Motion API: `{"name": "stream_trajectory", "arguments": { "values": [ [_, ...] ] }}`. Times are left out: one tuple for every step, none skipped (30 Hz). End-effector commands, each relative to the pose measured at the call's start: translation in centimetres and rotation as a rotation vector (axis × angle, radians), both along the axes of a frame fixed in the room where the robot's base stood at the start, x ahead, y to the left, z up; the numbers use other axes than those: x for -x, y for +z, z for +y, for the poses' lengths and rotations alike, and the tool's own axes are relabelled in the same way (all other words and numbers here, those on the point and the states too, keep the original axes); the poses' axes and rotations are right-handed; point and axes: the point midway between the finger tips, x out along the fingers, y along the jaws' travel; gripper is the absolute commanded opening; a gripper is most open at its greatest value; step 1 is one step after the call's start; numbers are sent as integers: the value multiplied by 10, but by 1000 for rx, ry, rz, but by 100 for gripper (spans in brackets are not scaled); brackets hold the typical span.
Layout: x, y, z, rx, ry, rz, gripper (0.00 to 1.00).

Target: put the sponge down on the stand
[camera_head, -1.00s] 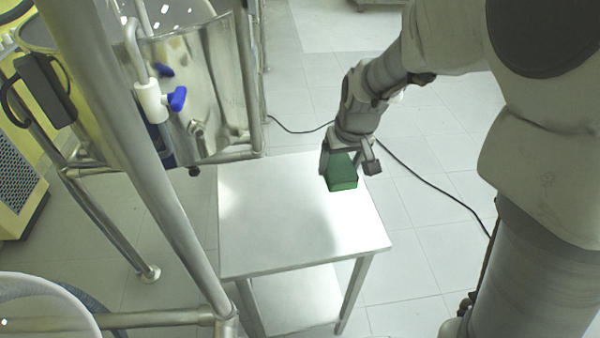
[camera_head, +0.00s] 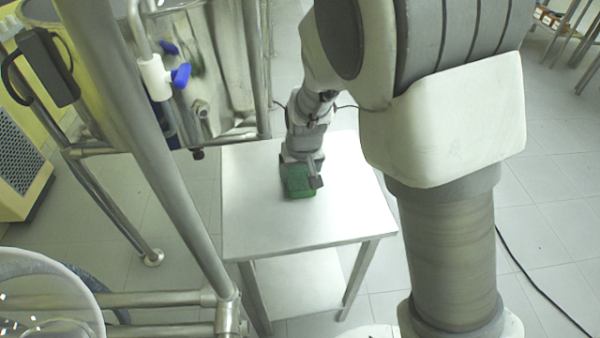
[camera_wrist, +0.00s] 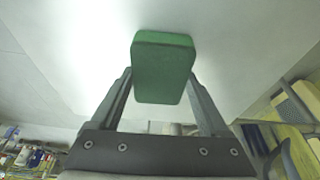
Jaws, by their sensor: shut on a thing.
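The green sponge (camera_head: 299,183) is held between the fingers of my gripper (camera_head: 301,170), over the middle of the stand's top. The stand (camera_head: 300,225) is a small metal table with a flat, pale top and a lower shelf. In the wrist view the sponge (camera_wrist: 164,68) sits between the two dark fingers of my gripper (camera_wrist: 160,92), with the pale stand top (camera_wrist: 250,45) behind it. I cannot tell whether the sponge touches the top or hangs just above it.
A metal frame (camera_head: 165,180) with a shiny steel vessel (camera_head: 205,75) and a blue-handled valve (camera_head: 180,75) stands close to the left of the stand. The stand's top is otherwise bare. A black cable (camera_head: 540,285) lies on the tiled floor at right.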

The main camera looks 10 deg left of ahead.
Motion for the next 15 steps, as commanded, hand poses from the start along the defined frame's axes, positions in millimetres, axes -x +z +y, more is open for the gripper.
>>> {"name": "stream_trajectory", "arguments": {
  "values": [
    [0, 1, 0, 0, 0, -1, 27],
    [0, 1, 0, 0, 0, -1, 27],
    [0, 1, 0, 0, 0, -1, 27],
    [0, 1, 0, 0, 0, -1, 27],
    [0, 0, 0, 0, 0, -1, 27],
    [0, -1, 0, 0, 0, -1, 27],
    [0, -2, 0, 0, 0, -1, 27],
    [0, -3, 0, 0, 0, -1, 27],
    [0, -3, 0, 0, 0, -1, 83],
    [0, -2, 0, 0, 0, -1, 88],
    [0, -2, 0, 0, 0, -1, 93],
    [0, -2, 0, 0, 0, -1, 100],
    [0, -2, 0, 0, 0, -1, 100],
    [0, -2, 0, 0, 0, -1, 100],
    [0, -2, 0, 0, 0, -1, 100]
  ]
}}
